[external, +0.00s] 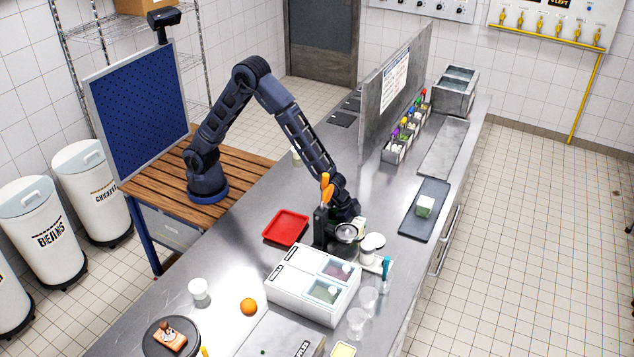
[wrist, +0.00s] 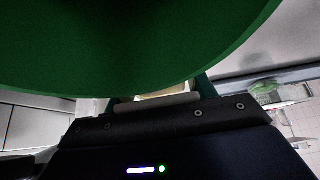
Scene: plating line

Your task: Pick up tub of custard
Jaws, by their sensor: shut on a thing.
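My gripper (external: 345,222) is low over the counter, just behind the white two-lidded box. In the wrist view a large dark green thing with a round edge (wrist: 150,45) fills the top, very close to the camera. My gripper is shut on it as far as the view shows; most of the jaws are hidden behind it. A small pale patch (wrist: 165,92) shows below its edge. I cannot tell whether this green thing is the tub of custard; no label shows. In the external view the arm and nearby items hide the grip.
The white box (external: 310,290) stands in front of my gripper. White round containers (external: 372,243) are close on its right, clear cups (external: 366,300) nearer the front. A red tray (external: 287,228) lies to the left.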

